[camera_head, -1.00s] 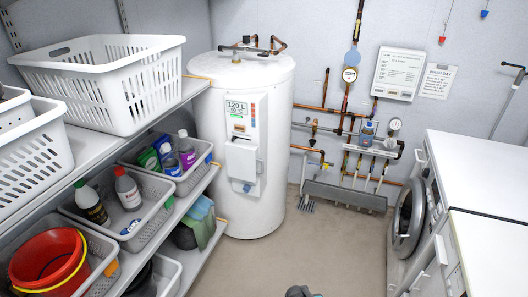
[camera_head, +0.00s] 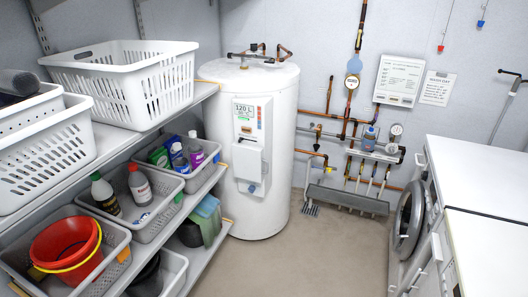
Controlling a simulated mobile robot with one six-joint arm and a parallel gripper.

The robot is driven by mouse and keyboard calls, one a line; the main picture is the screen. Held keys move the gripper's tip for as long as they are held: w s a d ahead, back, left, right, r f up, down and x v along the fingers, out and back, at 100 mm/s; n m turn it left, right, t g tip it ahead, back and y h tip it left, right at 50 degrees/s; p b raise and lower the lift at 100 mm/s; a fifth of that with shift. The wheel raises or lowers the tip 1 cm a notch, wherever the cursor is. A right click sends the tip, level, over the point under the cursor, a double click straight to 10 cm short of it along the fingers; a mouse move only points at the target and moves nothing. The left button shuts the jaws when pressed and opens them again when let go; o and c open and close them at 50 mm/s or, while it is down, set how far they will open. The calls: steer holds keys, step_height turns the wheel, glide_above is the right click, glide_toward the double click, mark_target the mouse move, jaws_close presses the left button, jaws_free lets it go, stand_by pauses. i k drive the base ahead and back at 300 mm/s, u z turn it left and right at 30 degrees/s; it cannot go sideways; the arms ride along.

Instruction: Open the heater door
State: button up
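The heater (camera_head: 278,140) is a tall white cylinder against the back wall in the head view, just left of the middle. Its front carries a control panel (camera_head: 244,112) marked 120 L. Below the panel is a small white door (camera_head: 247,158), which looks closed. A blue knob (camera_head: 252,188) sits at the door's lower edge. My gripper is not in view, so its state and its distance from the door are hidden.
Shelves with a white basket (camera_head: 130,90) and grey bins (camera_head: 150,205) line the left, close to the heater. Copper pipes (camera_head: 345,115) and a tool rack (camera_head: 348,198) are right of it. A front-loading washer (camera_head: 410,222) stands at right. The floor (camera_head: 290,255) between is clear.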

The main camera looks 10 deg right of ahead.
mark_target(249, 160)
steer(key=u, duration=0.1)
steer(key=i, duration=0.95)
steer(key=z, duration=0.05)
